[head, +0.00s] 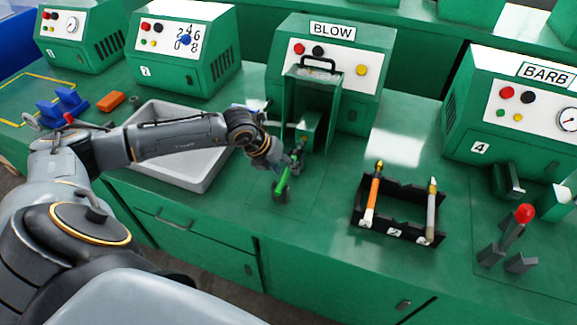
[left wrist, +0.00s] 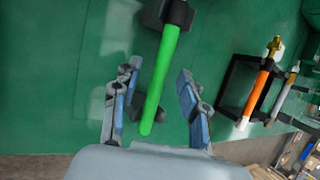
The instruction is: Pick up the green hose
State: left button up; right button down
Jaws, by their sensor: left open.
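The green hose (head: 280,188) is a short bright green tube in front of the BLOW machine (head: 331,60). In the left wrist view the green hose (left wrist: 158,85) runs from a dark holder or fitting (left wrist: 176,14) at the top down between my fingers. My left gripper (head: 287,172) is at the hose in the head view and partly covers it. In the left wrist view my left gripper (left wrist: 157,78) is open, with one blue-padded finger on each side of the hose and a visible gap to both. My right gripper is not in view.
A black rack (head: 398,230) to the right holds an orange hose (head: 374,193) and a grey one (head: 431,215). The BARB machine (head: 520,95) stands further right. A grey basin (head: 185,175) lies under my left arm. An orange block (head: 111,102) is at the left.

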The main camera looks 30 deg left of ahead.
pick_arm(q)
jog(key=shift+f, duration=0.1)
jog(key=shift+c, duration=0.3)
grip_shut()
jog(key=shift+w, duration=0.1)
